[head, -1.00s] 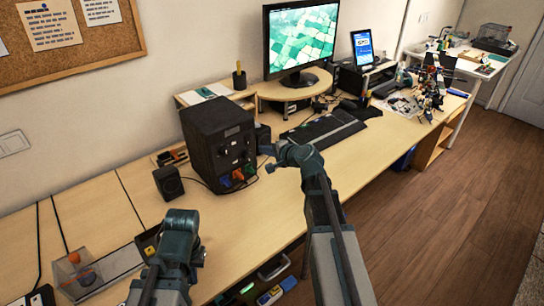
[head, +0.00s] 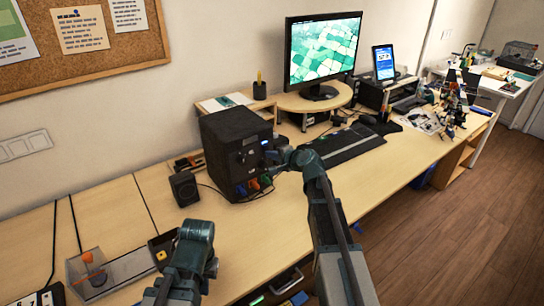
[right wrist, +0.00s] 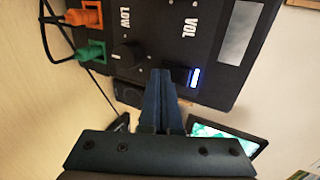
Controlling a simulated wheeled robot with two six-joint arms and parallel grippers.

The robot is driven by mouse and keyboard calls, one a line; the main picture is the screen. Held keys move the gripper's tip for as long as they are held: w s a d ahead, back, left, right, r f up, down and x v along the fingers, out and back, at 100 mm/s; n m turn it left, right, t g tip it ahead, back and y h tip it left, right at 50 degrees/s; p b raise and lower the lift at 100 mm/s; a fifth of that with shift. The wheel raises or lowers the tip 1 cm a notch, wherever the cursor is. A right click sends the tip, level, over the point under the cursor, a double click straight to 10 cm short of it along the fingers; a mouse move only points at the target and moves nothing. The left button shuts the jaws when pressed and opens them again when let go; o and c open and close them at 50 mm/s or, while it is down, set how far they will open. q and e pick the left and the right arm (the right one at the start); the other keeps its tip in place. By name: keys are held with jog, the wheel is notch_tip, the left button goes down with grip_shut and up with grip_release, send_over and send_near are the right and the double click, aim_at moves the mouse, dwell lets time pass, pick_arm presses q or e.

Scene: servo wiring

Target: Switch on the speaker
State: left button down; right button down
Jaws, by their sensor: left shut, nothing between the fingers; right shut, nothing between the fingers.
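The speaker (head: 222,160) is a large black box on the desk, its control panel facing right in the head view. In the right wrist view its panel (right wrist: 150,22) has a round black knob (right wrist: 129,54), the label VOL and a strip lit blue-white (right wrist: 195,77). My right gripper (head: 270,155) is at the panel, shut and empty. In the right wrist view its fingertips (right wrist: 163,75) are between the knob and the lit strip; they hide part of the panel, and I cannot tell whether they touch it. My left gripper (head: 212,267) is low over the front desk, shut, mostly hidden by its arm.
Orange (right wrist: 88,18) and green (right wrist: 91,52) plugs with cables sit in the panel. A small black speaker (head: 184,189) stands left of the big one. A keyboard (head: 343,147) and monitor (head: 323,50) are to the right. An open tray (head: 110,272) lies at front left.

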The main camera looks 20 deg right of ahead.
pick_arm(q)
jog(key=shift+r, duration=0.1)
pick_arm(e)
jog(key=shift+r, duration=0.15)
jog(key=shift+w+r+p, duration=0.1)
jog(key=shift+r+p, duration=0.6)
jog(key=shift+p, duration=0.2)
pick_arm(q)
jog(key=shift+r, duration=0.7)
